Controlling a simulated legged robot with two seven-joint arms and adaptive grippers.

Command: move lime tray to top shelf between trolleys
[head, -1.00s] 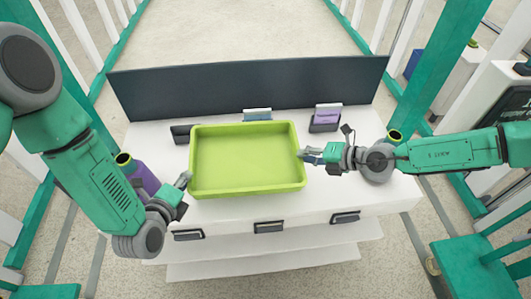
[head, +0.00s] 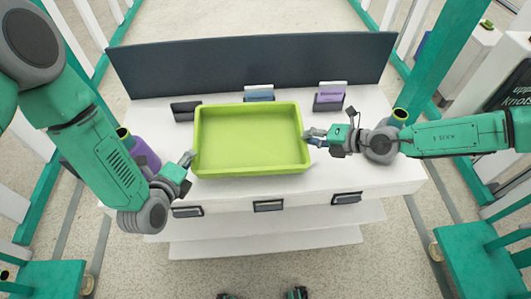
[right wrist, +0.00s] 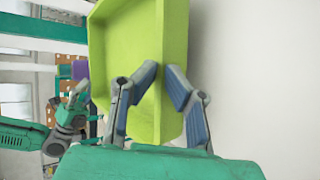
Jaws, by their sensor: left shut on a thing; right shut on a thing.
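The lime tray (head: 250,140) is an empty, shallow rectangular tray above the white shelf unit's top in the head view. It looks level; I cannot tell from the head view whether it touches the top. My left gripper (head: 188,160) is shut on its left wall. My right gripper (head: 312,138) is shut on its right wall. In the right wrist view the tray (right wrist: 125,60) lies between the blue-padded fingers of my right gripper (right wrist: 160,88). The white top shelf (head: 370,165) shows around the tray.
A dark panel (head: 250,65) stands along the back of the shelf unit. Card holders, one with a purple card (head: 331,94), stand before it. A purple cone (head: 145,155) is at the left, partly behind my arm. Green trolleys (head: 470,260) flank the front.

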